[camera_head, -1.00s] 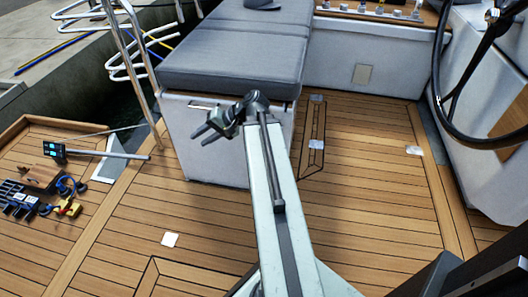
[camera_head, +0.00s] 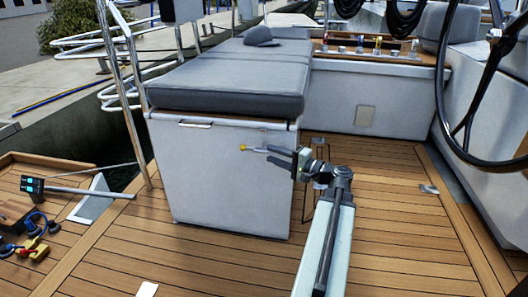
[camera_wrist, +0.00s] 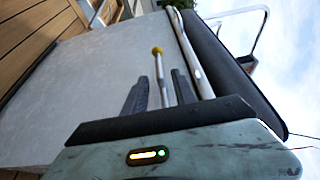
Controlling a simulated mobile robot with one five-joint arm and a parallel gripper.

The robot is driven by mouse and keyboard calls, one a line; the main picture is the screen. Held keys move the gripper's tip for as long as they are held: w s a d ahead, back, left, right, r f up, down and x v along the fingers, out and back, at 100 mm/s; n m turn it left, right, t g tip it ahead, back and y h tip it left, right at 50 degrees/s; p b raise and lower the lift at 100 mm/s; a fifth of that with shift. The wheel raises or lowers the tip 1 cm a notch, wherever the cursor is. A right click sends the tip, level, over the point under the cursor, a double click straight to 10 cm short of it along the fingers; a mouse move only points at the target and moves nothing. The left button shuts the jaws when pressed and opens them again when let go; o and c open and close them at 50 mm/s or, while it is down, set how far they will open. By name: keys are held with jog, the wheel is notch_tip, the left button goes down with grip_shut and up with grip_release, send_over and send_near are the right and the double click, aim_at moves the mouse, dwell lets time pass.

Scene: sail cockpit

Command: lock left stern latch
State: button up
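A thin metal rod with a yellow knob (camera_head: 243,148), seemingly the latch lever, shows in front of the white locker's (camera_head: 215,180) upper right front, roughly level and pointing left. In the wrist view the yellow knob (camera_wrist: 157,50) stands beyond my fingertips, and its rod runs back between them. My gripper (camera_head: 272,155) is at the rod's right end with its fingers apart. In the wrist view my gripper (camera_wrist: 158,85) has one finger on each side of the rod, with a gap at least on the left. The rod's mounting is hidden, and I cannot tell if a finger touches it.
A grey cushion (camera_head: 228,88) tops the locker, with a slim handle (camera_head: 195,125) at its front's upper left. A steering wheel (camera_head: 462,150) is at the right. Yellow and blue gear (camera_head: 35,235) lies at lower left.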

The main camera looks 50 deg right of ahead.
aim_at(255, 148)
jog(key=w, duration=0.3)
jog(key=w+a, duration=0.1)
jog(key=w, duration=0.1)
jog(key=shift+w, duration=0.2)
grip_shut()
dwell(1.1)
